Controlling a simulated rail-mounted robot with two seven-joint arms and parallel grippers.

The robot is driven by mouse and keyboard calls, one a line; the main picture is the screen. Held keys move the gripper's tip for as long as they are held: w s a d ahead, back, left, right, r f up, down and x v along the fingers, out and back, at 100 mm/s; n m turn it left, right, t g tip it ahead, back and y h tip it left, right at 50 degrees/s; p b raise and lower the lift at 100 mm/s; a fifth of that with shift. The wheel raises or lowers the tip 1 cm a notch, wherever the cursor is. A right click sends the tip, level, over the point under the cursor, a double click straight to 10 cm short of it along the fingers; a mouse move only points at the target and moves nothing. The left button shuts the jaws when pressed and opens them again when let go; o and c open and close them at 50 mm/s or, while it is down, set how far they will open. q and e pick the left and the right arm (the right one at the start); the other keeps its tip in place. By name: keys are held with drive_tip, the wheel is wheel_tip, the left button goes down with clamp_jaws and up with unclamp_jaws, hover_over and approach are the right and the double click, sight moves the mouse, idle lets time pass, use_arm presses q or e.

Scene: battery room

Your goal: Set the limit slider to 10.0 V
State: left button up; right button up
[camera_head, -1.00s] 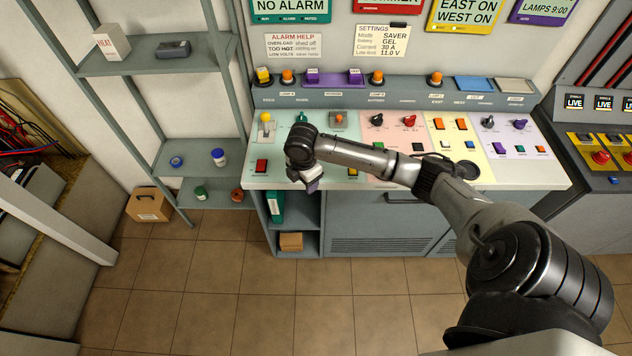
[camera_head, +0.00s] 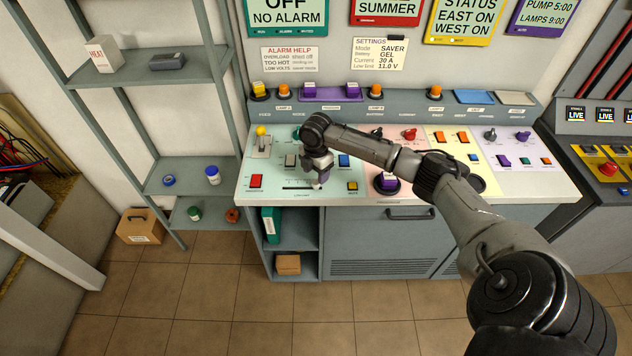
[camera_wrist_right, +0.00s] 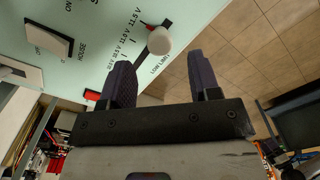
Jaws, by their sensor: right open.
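The limit slider's dark slot (camera_head: 297,187) is on the pale green front part of the console, left of the yellow button. In the right wrist view its round white knob (camera_wrist_right: 158,40) sits at the slot, beside a red pointer and a row of volt labels. Some labels look like 11.5 V, but I cannot read the set value surely. My right gripper (camera_head: 318,181) is over the slider's right part. In the wrist view its two dark fingers (camera_wrist_right: 159,62) are apart, with the knob ahead of the gap between them, not gripped. My left gripper is out of view.
A red button (camera_head: 256,181) lies left of the slider and a yellow button (camera_head: 352,186) right of it. A white rocker switch (camera_wrist_right: 48,40) is near the slider. The settings note (camera_head: 380,53) shows a low limit of 11.0 V. The floor in front is clear.

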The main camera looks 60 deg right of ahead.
sight(316, 182)
drive_tip(key=shift+f, duration=2.2)
clamp_jaws()
